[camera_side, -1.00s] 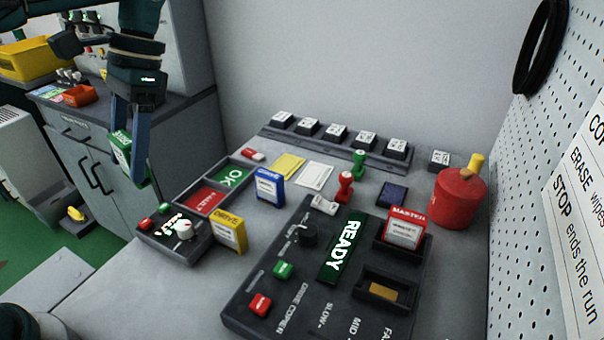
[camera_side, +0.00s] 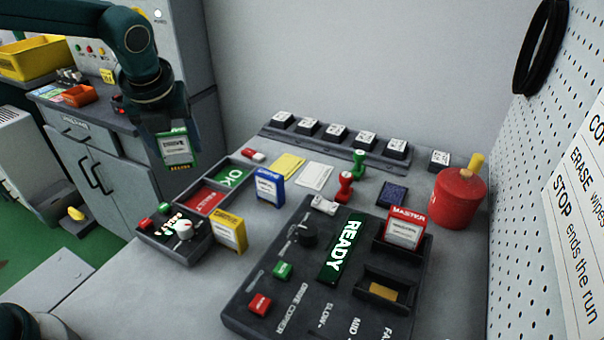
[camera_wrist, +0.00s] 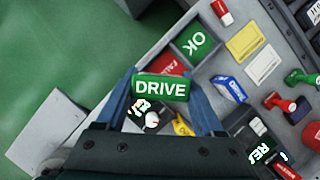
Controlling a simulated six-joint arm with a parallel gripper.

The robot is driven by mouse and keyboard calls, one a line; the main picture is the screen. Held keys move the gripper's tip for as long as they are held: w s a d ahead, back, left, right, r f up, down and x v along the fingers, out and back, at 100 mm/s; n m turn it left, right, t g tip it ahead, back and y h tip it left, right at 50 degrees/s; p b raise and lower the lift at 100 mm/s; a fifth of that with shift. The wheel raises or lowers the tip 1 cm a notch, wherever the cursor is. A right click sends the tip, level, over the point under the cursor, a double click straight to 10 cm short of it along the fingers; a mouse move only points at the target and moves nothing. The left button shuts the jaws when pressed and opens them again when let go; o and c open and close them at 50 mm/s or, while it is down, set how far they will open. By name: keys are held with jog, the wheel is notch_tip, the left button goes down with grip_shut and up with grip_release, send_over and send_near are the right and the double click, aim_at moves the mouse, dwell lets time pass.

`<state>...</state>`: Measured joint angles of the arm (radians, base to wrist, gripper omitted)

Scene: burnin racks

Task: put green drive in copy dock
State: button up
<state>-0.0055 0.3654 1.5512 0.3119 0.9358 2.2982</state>
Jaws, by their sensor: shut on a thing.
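The green drive (camera_side: 177,146), with a white label, is held up in the air by my gripper (camera_side: 176,135), left of and above the bench. In the wrist view the green drive (camera_wrist: 161,88) shows its DRIVE edge between the two blue fingers of my gripper (camera_wrist: 160,92), which is shut on it. The drive copier (camera_side: 330,262) stands on the bench at the front with a lit READY display. Its rear dock holds the red MASTER drive (camera_side: 404,228). Its front dock, the copy dock (camera_side: 388,287), is empty with a tan pad inside.
A blue drive (camera_side: 269,187) and a yellow drive (camera_side: 230,233) stand on the bench between my gripper and the copier. A small control box (camera_side: 172,232), OK and FAULT trays (camera_side: 237,170), stamps (camera_side: 345,188) and a red can (camera_side: 457,200) are nearby.

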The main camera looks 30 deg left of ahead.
jog(key=shift+w+m+h, duration=0.25)
jog(key=shift+m+h, duration=0.15)
jog(key=shift+m, duration=0.7)
jog(key=shift+d+r+m+t, duration=0.1)
jog(key=shift+d+m+t, duration=0.2)
jog(key=shift+m, duration=0.3)
jog(key=shift+s+d, duration=0.15)
jog(key=shift+d, duration=0.1)
jog(key=w+d+f, duration=0.1)
jog(key=d+f, duration=0.1)
jog(key=d, duration=0.1)
jog(key=w+d+f, duration=0.1)
jog(key=d+f, duration=0.1)
jog(key=d, duration=0.2)
jog(key=w+d+f, duration=0.1)
jog(key=d+f, duration=0.1)
jog(key=d, duration=0.2)
jog(key=shift+f, duration=2.4)
jog(key=shift+f, duration=0.1)
jog(key=o, duration=1.4)
